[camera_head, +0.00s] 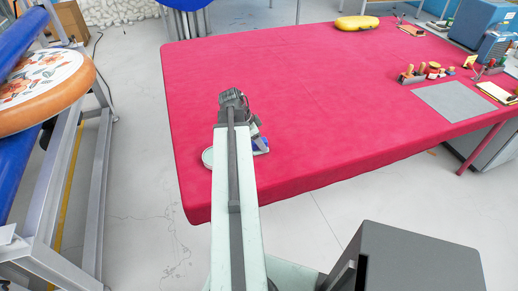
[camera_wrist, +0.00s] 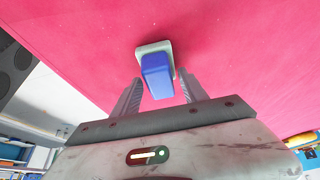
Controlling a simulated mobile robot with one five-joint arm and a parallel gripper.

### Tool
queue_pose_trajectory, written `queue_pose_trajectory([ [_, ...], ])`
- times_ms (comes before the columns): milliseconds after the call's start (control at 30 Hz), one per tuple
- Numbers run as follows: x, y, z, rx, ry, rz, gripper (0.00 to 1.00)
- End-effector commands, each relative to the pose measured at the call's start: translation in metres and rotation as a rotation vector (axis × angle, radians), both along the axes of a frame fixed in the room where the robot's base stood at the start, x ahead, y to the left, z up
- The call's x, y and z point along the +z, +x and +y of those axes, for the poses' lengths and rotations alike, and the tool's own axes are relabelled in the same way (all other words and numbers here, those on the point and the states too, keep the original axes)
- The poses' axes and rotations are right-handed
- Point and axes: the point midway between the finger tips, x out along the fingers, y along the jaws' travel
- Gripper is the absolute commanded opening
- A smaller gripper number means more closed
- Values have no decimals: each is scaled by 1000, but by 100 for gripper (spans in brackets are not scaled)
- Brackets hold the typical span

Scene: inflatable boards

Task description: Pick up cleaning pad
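The cleaning pad (camera_wrist: 157,77), with a blue top on a pale grey-white base, lies on the red-covered table. In the wrist view it is at the upper middle, between and slightly past my finger tips. My gripper (camera_wrist: 160,79) is open, with one finger on each side of the pad and a visible gap to the left finger; the right finger is closer, and I cannot tell if it touches. In the head view a bit of blue, likely the pad (camera_head: 260,144), shows right of my arm near the table's left front; my arm hides much of this spot.
The red table (camera_head: 300,90) is mostly bare around here. A yellow object (camera_head: 357,22) lies at the back edge. A grey mat (camera_head: 455,102), small tools (camera_head: 412,75) and blue machines (camera_head: 482,22) are at the right. A metal frame with boards (camera_head: 40,90) stands left.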

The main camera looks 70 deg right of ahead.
Motion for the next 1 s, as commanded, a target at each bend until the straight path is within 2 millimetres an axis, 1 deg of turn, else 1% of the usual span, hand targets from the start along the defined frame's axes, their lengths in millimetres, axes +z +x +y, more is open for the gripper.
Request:
queue_pose_trajectory([
  [33, 0, 0, 0, 0, 0, 0, 33],
  [133, 0, 0, 0, 0, 0, 0, 5],
  [167, 0, 0, 0, 1, 0, 0, 0],
  [433, 2, 1, 0, 1, 0, 0, 0],
  [567, 12, 1, 0, 1, 0, 0, 0],
  [667, 28, 1, 0, 1, 0, 0, 0],
  [900, 81, 1, 0, 2, 0, 0, 0],
  [1000, 97, 1, 1, 2, 0, 0, 0],
])
